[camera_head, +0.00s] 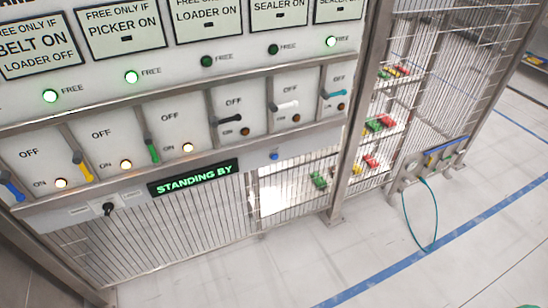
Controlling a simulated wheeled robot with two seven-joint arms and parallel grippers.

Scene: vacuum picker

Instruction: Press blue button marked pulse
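A small round blue button (274,156) sits on the lower rail of the control panel (130,185), right of the display. Any marking by it is too small to read, so I cannot tell whether it says pulse. Neither of my grippers is in view, and nothing is touching the button.
A black knob (109,208) is at left. A cable (405,215) hangs to the floor at right. Open floor lies in front.

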